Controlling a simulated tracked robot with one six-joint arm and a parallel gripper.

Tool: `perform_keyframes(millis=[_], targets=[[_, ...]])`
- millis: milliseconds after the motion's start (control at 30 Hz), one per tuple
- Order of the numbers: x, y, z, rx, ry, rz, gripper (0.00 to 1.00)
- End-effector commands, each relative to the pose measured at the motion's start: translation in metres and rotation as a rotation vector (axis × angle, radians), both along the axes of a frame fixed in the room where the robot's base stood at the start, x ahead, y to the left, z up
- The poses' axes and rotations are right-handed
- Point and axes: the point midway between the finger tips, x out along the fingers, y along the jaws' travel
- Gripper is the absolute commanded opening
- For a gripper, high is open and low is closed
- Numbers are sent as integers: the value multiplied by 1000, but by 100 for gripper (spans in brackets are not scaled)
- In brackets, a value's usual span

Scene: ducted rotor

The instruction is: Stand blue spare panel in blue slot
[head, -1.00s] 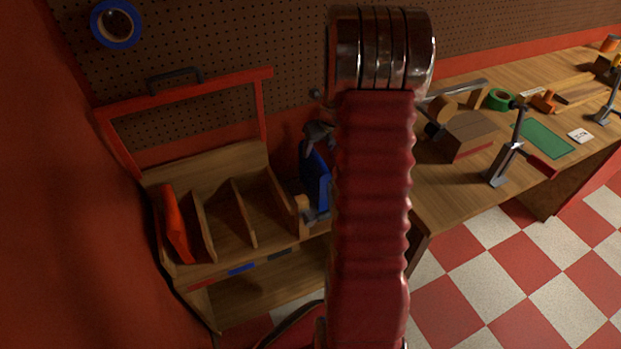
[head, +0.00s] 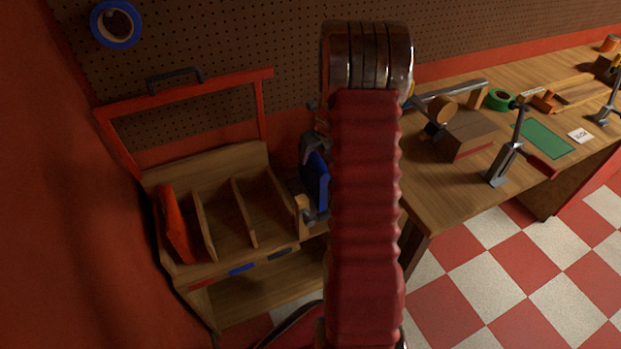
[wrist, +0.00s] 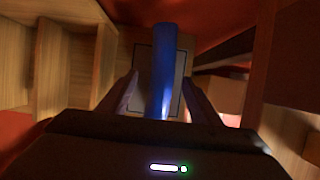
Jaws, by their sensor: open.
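The blue spare panel (head: 315,182) stands upright just right of the wooden rack in the head view, partly hidden by my arm. In the wrist view the blue panel (wrist: 164,70) is seen edge-on between the two fingers of my gripper (wrist: 161,82). The fingers are open, one on each side of it; contact is not clear. The blue slot (head: 225,228) is the empty middle compartment of the rack, above a blue label (head: 241,269). My gripper is to the right of that slot.
A red panel (head: 177,224) leans in the rack's left compartment. Thin wooden dividers (head: 244,213) separate the compartments; the right one is empty. A red frame with a handle (head: 175,80) rises behind the rack. A workbench (head: 440,195) with clamps and blocks stands to the right.

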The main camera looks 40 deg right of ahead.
Motion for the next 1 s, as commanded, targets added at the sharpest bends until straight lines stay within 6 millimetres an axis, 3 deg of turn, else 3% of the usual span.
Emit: perform_keyframes(millis=[600,1000], targets=[[2,0,-4,0,0,0,58],[2,0,-4,0,0,0,30]])
